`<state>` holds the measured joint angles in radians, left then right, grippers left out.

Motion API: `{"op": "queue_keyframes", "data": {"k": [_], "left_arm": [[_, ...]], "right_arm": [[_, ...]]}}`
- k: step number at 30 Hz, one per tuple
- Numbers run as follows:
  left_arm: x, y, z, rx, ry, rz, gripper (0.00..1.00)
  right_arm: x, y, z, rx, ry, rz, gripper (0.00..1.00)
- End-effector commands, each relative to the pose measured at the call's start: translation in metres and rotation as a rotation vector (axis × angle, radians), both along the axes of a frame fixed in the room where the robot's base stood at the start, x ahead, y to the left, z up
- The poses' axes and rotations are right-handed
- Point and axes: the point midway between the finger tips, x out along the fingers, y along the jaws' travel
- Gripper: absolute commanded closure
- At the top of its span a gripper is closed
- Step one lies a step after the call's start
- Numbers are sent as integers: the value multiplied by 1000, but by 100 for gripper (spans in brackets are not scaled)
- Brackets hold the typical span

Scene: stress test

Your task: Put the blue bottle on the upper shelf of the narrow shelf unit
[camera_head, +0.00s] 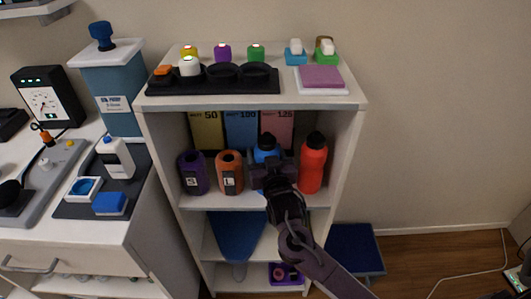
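The blue bottle (266,154) is in the upper compartment of the narrow white shelf unit (350,125), left of a red bottle (313,165). Its black cap and blue upper part show. My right gripper (271,160) is at the bottle, its dark body in front of the bottle's lower part. The gripper hides the bottle's base, so I cannot tell whether it rests on the upper shelf (213,201). I cannot tell whether the fingers are closed on it. My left gripper is not in view.
A purple holder (193,174) and an orange holder (230,173) stand left of the bottle, labelled boxes (207,130) behind. The unit's top carries a black tray (215,85) and pink block (321,77). Below are a blue board (236,236) and purple bin (286,280).

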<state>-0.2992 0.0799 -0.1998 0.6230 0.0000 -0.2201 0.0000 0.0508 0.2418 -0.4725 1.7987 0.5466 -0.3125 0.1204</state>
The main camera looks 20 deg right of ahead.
Motion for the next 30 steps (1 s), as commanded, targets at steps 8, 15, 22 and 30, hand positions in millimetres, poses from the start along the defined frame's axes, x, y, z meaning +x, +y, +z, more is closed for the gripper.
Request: {"op": "queue_keyframes", "data": {"k": [8,15,22,30], "left_arm": [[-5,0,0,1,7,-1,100],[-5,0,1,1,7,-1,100],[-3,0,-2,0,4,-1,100],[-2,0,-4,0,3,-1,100]], "right_arm": [[0,0,0,0,0,0,17],[-2,0,4,0,0,1,17],[-44,4,4,2,3,3,17],[-98,8,7,1,2,2,17]]}}
